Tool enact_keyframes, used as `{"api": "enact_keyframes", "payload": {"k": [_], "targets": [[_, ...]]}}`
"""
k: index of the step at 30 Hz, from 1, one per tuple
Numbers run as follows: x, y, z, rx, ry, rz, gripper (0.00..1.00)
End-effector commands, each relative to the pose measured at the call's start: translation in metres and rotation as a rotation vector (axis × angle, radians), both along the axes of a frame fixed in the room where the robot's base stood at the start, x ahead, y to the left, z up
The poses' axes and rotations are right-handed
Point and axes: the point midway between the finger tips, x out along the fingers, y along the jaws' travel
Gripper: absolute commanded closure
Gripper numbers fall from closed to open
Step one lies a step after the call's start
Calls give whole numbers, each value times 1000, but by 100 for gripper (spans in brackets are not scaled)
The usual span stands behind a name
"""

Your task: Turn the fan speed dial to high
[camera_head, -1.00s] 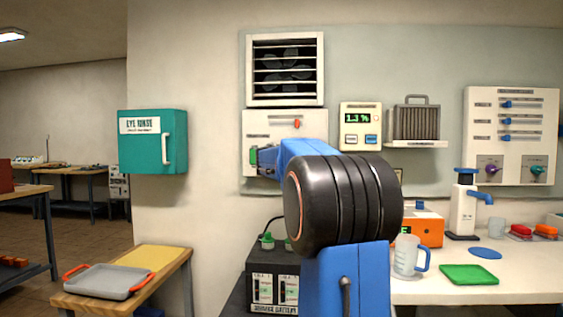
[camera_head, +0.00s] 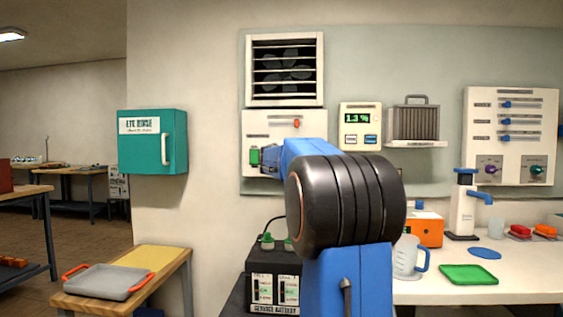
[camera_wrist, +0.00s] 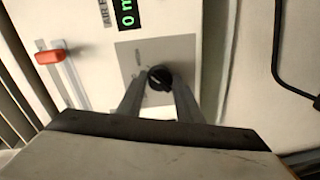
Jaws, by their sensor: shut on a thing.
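The fan speed dial (camera_wrist: 160,76) is a small round black knob on a grey square plate in the wrist view. My gripper (camera_wrist: 160,87) is shut on the dial, one finger on each side of it. A faint light mark shows on the knob, but I cannot tell which setting it points to. The dial is on the pale fan control panel (camera_head: 257,127), which hangs below the louvred fan vent (camera_head: 285,70) in the head view. My arm hides the dial and much of the panel there.
The panel has a green display (camera_wrist: 125,14) and a red-orange slider handle (camera_wrist: 50,56). A meter (camera_head: 361,112) hangs to the right of the panel, and a teal eye rinse box (camera_head: 152,142) to its left.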

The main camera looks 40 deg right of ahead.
Motion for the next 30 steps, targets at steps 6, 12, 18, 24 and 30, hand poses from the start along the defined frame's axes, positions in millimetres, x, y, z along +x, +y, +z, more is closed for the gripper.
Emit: {"api": "enact_keyframes", "payload": {"k": [6,12,18,24,30], "targets": [[-1,0,0,27,-31,-1,90],[-1,0,0,32,-37,-1,90],[0,0,0,32,-36,-1,90],[0,0,0,31,-36,-1,50],[0,0,0,30,-36,0,50]]}}
